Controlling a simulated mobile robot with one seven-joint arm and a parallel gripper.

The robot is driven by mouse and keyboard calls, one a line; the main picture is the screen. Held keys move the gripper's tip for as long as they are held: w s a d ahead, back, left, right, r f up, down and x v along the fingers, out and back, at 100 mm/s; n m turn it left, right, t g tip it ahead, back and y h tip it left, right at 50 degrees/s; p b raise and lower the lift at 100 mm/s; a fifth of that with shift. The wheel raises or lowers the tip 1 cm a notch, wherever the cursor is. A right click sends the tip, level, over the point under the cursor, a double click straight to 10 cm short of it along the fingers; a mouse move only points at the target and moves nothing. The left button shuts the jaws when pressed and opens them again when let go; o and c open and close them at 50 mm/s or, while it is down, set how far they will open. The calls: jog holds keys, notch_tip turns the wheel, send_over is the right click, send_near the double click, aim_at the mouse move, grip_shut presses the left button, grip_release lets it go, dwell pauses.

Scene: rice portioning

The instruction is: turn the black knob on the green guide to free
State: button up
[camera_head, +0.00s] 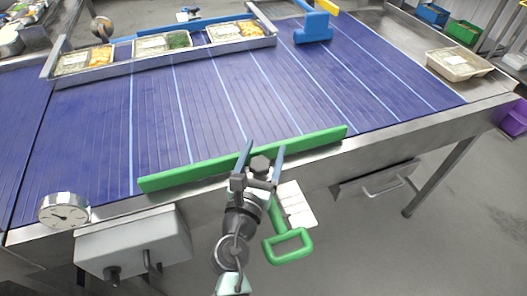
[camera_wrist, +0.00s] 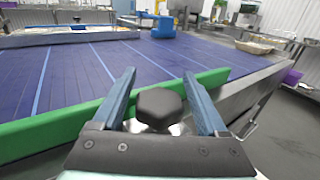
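The green guide (camera_head: 205,172) is a long bar along the near edge of the blue conveyor; it also shows in the wrist view (camera_wrist: 60,124). The black knob (camera_head: 260,163) sits at the near side of the guide, right of its middle. In the wrist view the knob (camera_wrist: 160,108) is a dark faceted head between my two blue fingers. My gripper (camera_head: 262,150) is open around the knob, one finger on each side. In the wrist view a gap shows between each finger and the knob (camera_wrist: 160,88). The lower part of the knob is hidden by my gripper.
A green handle (camera_head: 288,246) and a white card (camera_head: 296,205) are close right of my wrist. A round gauge (camera_head: 64,210) and a grey control box (camera_head: 134,248) are at the front left. Food trays (camera_head: 165,43) stand in a rail across the conveyor (camera_head: 200,105).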

jog(key=c, duration=1.1)
jog(key=shift+r+y+p, duration=0.1)
jog(key=shift+y+p, duration=0.2)
jog(key=shift+p, duration=0.1)
